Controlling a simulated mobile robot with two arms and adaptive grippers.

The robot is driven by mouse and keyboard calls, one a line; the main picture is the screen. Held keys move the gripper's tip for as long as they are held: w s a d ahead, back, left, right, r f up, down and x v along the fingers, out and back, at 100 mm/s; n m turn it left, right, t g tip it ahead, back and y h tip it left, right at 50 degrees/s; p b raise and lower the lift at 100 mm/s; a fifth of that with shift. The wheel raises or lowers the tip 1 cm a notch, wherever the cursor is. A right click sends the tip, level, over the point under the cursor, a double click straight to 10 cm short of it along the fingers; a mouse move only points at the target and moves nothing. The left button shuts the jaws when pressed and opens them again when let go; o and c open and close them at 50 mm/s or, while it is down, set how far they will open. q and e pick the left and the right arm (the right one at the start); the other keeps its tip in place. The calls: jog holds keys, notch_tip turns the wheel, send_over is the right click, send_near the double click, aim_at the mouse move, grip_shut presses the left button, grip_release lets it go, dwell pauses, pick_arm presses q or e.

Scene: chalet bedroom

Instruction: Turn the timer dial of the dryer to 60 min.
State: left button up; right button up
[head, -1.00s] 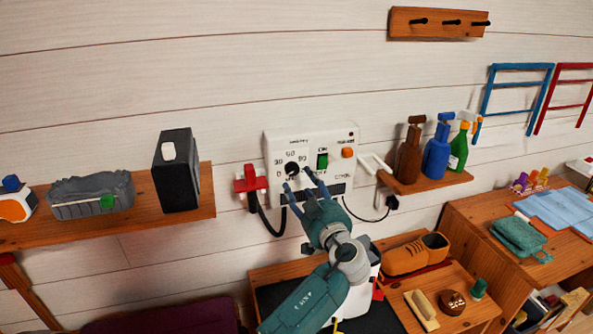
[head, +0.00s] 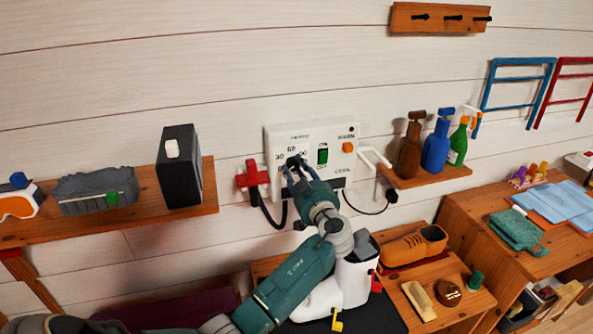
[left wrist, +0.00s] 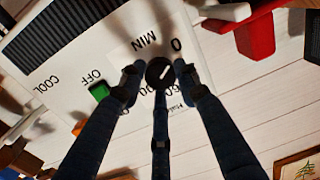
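The dryer (head: 335,135) is a white wall box with a green switch (head: 323,156), an orange button (head: 348,147) and a dark round timer dial (left wrist: 160,72). In the left wrist view, the dial carries a short slanted white mark, with "0" and "MIN" printed near it; I cannot tell its exact setting. My left gripper (head: 296,167) is at the dial, its dark fingers spread around it. In the left wrist view the fingers (left wrist: 160,80) show small gaps at the dial's sides; contact by the middle finger is unclear. My right gripper is not in view.
A red holder (head: 252,178) with a black hose is left of the dryer. A shelf (head: 430,178) with spray bottles is at right; another shelf (head: 110,225) holds a black box (head: 178,165) at left. A bench with a brown shoe (head: 415,246) is below.

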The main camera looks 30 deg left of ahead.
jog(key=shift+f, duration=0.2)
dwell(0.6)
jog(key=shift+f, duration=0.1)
